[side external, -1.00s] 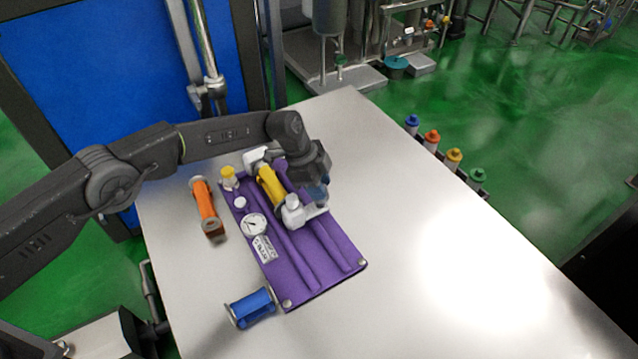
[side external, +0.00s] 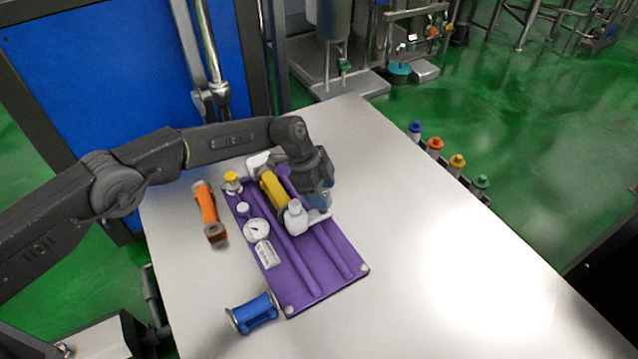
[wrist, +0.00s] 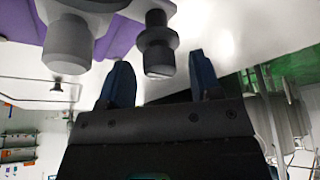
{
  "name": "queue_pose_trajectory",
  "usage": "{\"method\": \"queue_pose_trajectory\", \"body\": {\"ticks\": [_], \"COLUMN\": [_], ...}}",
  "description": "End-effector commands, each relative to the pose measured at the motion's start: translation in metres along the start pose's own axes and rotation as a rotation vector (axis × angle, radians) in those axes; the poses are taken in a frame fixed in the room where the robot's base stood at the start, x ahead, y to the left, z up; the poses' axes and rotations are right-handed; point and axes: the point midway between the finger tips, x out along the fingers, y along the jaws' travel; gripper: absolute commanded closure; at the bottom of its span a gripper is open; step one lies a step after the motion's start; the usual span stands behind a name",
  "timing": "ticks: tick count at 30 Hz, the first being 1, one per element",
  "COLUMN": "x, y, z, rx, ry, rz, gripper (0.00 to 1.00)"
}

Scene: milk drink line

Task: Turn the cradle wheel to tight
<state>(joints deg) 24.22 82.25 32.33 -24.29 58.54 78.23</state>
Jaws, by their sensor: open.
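A white cradle (side external: 312,220) stands on the purple board (side external: 330,283) and holds a yellow cylinder (side external: 272,189). A pale round knob (side external: 295,211) tops its near end. My gripper (side external: 318,204) is low beside the cradle's right side, and my wrist hides part of the cradle. In the wrist view my gripper (wrist: 162,82) has its two blue fingers apart with nothing clamped. A grey stepped knob (wrist: 157,45) shows between and just ahead of the fingertips; I cannot tell for sure that it is the wheel. A thicker pale post (wrist: 68,42) is to its left.
A white dial (side external: 257,230), a white cap (side external: 243,208) and a yellow-capped piece (side external: 232,182) sit along the board's left side. An orange cylinder (side external: 207,208) and a blue spool (side external: 253,312) lie on the steel table (side external: 430,270). The table's right side is clear.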

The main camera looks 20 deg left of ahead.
Motion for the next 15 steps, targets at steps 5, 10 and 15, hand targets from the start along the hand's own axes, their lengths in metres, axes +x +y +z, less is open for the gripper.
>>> {"method": "queue_pose_trajectory", "body": {"ticks": [5,10,15], "x": [-0.015,-0.049,-0.088], "y": [-0.001,-0.002,-0.001], "z": [-0.001,-0.001,0.000], "rx": [0.000,-0.001,0.000], "ry": [0.001,0.002,0.001], "rz": [-0.002,-0.005,-0.004], "gripper": [0.42,0.42,0.42]}}
